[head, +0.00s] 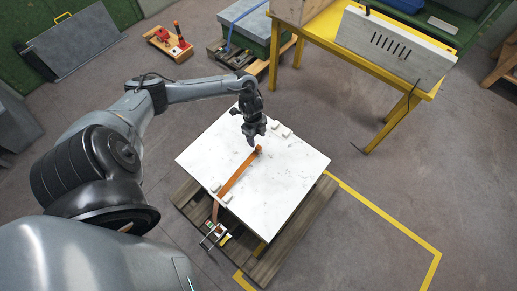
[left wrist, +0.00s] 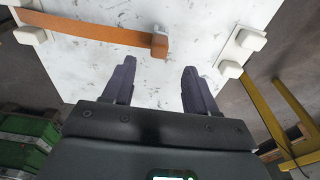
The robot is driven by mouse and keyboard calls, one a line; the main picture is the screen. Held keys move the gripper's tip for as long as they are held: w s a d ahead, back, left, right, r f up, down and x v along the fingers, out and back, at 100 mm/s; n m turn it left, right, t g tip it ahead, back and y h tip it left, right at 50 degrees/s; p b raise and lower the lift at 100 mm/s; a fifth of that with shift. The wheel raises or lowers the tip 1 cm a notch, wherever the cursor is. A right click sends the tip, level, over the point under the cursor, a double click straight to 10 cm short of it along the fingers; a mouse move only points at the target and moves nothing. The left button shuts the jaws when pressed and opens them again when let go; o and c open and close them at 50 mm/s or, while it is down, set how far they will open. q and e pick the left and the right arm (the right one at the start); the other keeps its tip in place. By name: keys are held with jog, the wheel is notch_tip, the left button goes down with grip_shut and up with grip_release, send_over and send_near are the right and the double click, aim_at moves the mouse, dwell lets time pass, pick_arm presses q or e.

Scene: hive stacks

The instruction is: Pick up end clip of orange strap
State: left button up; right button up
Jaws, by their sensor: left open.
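The orange strap (head: 237,174) lies across the white top (head: 290,170) of a box on a wooden pallet. Its end clip (head: 258,149) is a small orange-brown block near the middle of the top. In the left wrist view the strap (left wrist: 90,27) runs in from the left and the clip (left wrist: 159,45) stands just beyond the fingertips, between their lines. My left gripper (head: 252,141) is open and empty, beside the clip and apart from it in the wrist view (left wrist: 160,68). At the strap's other end a metal ratchet buckle (head: 214,236) hangs at the box's near edge. My right gripper is out of view.
White blocks (head: 281,130) sit on the top's edges. The wooden pallet (head: 285,237) sticks out below. A yellow table (head: 317,31) with a grey slotted panel (head: 393,45) stands at the back right. Floor at right is clear.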

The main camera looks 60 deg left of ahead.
aim_at(258, 147)
pick_arm(q)
jog(key=f, duration=0.3)
jog(key=shift+d+f+b, duration=0.35)
jog(key=shift+f+b, duration=0.05)
jog(key=shift+w+d+f+b, duration=0.15)
jog(key=shift+f+b, duration=0.35)
jog(key=shift+f, duration=1)
jog(key=shift+w+d+f+b, duration=0.15)
jog(key=shift+f+b, duration=0.3)
jog(key=shift+f, duration=1)
jog(key=shift+s, duration=0.1)
grip_shut()
